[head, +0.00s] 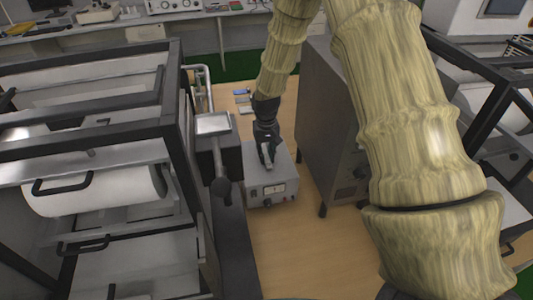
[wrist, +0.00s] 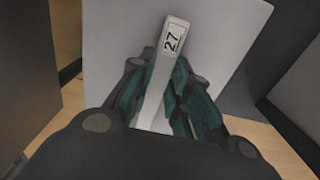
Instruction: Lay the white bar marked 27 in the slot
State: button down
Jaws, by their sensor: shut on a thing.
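The white bar marked 27 (wrist: 173,38) stands out between the fingers of my gripper (wrist: 163,78) in the wrist view. The fingers are shut on it, and its labelled end points away from me. In the head view my gripper (head: 267,152) is over the top of a grey instrument box (head: 256,174). I cannot tell whether the bar touches the box. I cannot make out the slot in either view.
A black-framed rack (head: 175,140) stands left. Bare tabletop lies in front.

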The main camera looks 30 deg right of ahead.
aim_at(266, 157)
jog(key=shift+f, duration=0.3)
jog(key=c, duration=1.3)
grip_release()
jog(key=shift+f, duration=0.1)
notch_tip(266, 157, up, 12)
jog(key=b, duration=0.4)
jog(key=shift+f, duration=0.25)
jog(key=shift+o, duration=0.3)
jog(key=shift+r, duration=0.3)
jog(key=shift+s+f, duration=0.1)
